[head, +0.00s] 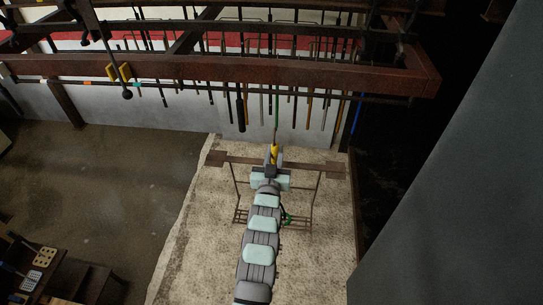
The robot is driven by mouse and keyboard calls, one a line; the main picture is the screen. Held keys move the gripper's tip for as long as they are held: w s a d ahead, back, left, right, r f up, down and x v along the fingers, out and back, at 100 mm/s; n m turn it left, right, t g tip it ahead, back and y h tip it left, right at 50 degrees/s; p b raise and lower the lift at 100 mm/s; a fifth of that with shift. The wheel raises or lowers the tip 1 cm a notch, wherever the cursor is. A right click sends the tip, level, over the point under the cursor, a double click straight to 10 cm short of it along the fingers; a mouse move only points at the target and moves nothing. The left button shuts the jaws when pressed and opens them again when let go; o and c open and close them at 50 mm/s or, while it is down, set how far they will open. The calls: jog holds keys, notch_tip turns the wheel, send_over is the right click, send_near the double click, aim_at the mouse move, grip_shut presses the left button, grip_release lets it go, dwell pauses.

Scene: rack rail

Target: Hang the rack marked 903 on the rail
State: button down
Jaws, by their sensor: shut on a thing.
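A brown metal rack (236,160) hangs in the middle of the head view, with a long top bar, a plate at each end and thin side rods running down to a wire bottom. No 903 mark can be read. My gripper (274,155) is at the middle of the top bar, shut on a yellow part there that appears to belong to the rack. My arm covers much of the rack's middle. The rail (185,83) is a dark rod along a rusty beam, above the rack in the picture. The rack appears apart from it.
A yellow hook piece with a dark ball (120,76) sits on the rail at the left. Several long tools hang behind the beam (330,75). A large grey surface (470,190) fills the right. A dark table (60,275) with small items stands at lower left.

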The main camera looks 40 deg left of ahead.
jog(key=shift+x, duration=1.2)
jog(key=b+x, duration=0.7)
jog(key=x, duration=0.4)
jog(key=shift+w+a+r+b, duration=0.2)
jog(key=shift+r+b, duration=0.05)
jog(key=shift+b, duration=0.15)
jog(key=shift+r, duration=0.15)
